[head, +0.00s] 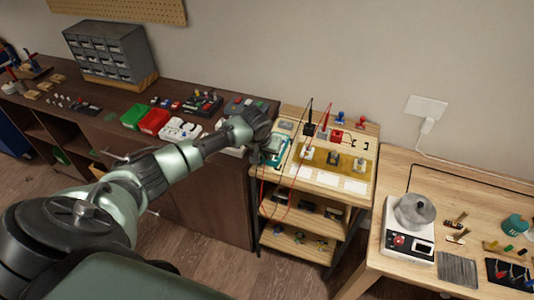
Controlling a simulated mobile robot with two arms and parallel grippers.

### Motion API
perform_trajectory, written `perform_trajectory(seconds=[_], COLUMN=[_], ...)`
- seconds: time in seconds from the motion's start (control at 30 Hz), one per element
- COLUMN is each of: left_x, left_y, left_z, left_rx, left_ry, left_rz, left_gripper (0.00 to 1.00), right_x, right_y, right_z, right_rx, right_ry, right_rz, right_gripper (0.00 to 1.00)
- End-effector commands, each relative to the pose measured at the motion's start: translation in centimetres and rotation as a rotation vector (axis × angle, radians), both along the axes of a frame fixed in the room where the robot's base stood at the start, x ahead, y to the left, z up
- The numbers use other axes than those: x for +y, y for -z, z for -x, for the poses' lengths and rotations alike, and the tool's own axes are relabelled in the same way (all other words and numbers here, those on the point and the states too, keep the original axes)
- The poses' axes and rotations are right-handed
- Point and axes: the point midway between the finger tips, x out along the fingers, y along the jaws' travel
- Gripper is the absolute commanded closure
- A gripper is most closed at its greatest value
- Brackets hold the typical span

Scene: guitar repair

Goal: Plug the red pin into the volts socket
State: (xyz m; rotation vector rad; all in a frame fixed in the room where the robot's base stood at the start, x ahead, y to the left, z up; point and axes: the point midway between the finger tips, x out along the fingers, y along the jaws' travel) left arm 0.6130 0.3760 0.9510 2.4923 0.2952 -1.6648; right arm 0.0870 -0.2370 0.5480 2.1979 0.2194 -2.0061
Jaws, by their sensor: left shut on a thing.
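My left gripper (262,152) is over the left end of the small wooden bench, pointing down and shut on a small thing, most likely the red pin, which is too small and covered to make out. A thin red lead (291,190) hangs in a loop from near the gripper over the bench's front. A teal-edged device (277,148), apparently the meter, lies right beside the fingers. Its sockets, the volts socket among them, cannot be made out. I cannot tell whether the pin touches it. My right gripper is not in view.
A black probe (309,129) and a red probe (325,120) stand upright at the bench's back. Guitar parts sit on a tan plate (345,162). A wooden table stands right.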

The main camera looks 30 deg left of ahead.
Motion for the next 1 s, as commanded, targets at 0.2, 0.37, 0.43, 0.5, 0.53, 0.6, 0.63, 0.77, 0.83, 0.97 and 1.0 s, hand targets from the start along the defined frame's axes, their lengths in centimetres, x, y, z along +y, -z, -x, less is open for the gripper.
perform_trajectory(seconds=[0.2, 0.37, 0.43, 0.5, 0.53, 0.6, 0.63, 0.77, 0.83, 0.97, 1.0], left_x=[0.0, 0.0, 0.0, 0.0, 0.0, 0.0, 0.0, 0.0, 0.0, 0.0, 0.0], left_y=[0.6, 1.0, 1.2, 1.3, 1.3, 1.3, 1.3, 1.3, 1.3, 1.3, 1.3], left_z=[0.0, 0.0, 0.0, 0.0, 0.0, 0.0, 0.0, 0.0, 0.0, 0.0, 0.0], left_rx=[0.000, 0.000, 0.000, 0.001, 0.001, 0.000, 0.000, 0.000, 0.000, 0.000, 0.000], left_ry=[0.000, 0.000, 0.000, 0.000, 0.000, 0.000, 0.000, 0.000, 0.000, 0.000, 0.000], left_rz=[0.000, 0.000, 0.000, 0.000, 0.000, 0.000, 0.000, 0.000, 0.000, 0.000, 0.000], left_gripper=[1.00, 1.00, 1.00, 1.00, 1.00, 1.00, 1.00, 1.00, 0.86, 0.86, 0.86], right_x=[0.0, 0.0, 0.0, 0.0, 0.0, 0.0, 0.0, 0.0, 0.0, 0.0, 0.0], right_y=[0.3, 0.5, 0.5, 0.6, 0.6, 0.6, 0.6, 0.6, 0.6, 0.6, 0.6], right_z=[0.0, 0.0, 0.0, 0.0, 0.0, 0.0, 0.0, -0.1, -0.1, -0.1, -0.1], right_rx=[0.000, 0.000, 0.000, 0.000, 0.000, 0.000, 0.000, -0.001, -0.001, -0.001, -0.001], right_ry=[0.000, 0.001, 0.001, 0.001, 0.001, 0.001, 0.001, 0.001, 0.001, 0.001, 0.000], right_rz=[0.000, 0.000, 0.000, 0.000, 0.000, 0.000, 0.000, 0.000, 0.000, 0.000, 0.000], right_gripper=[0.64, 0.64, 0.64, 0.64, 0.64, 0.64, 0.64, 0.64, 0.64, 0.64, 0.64])
